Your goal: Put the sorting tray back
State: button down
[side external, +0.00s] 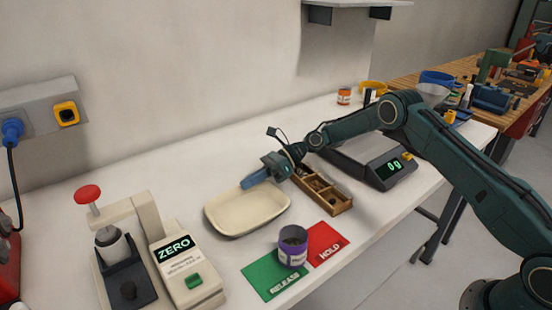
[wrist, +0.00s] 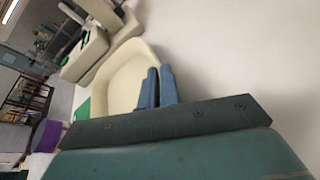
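A shallow cream tray (side external: 238,222), apparently the sorting tray, lies on the white bench and looks level. It also shows in the wrist view (wrist: 124,80). My gripper (side external: 246,185) is at its far rim, with blue fingers angled down to it. In the wrist view my fingers (wrist: 157,86) are close together with a narrow gap, overlapping the tray's right-hand edge. Whether the rim is pinched between them is hidden. A wooden box with compartments (side external: 325,190) stands to the right of the tray, close to my wrist.
A purple-banded jar (side external: 292,247) stands where the green RELEASE mat (side external: 273,279) and red HOLD mat (side external: 328,241) meet. A device reading ZERO (side external: 182,272) stands left. A scale reading 0 g (side external: 388,172) stands behind the wooden box. The wall is close behind.

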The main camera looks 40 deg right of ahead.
jog(key=shift+f, duration=0.35)
jog(key=shift+f, duration=0.15)
jog(key=c, duration=1.6)
grip_release()
jog(key=shift+d+r, duration=0.15)
jog(key=shift+r, duration=0.05)
jog(key=shift+v, duration=3.65)
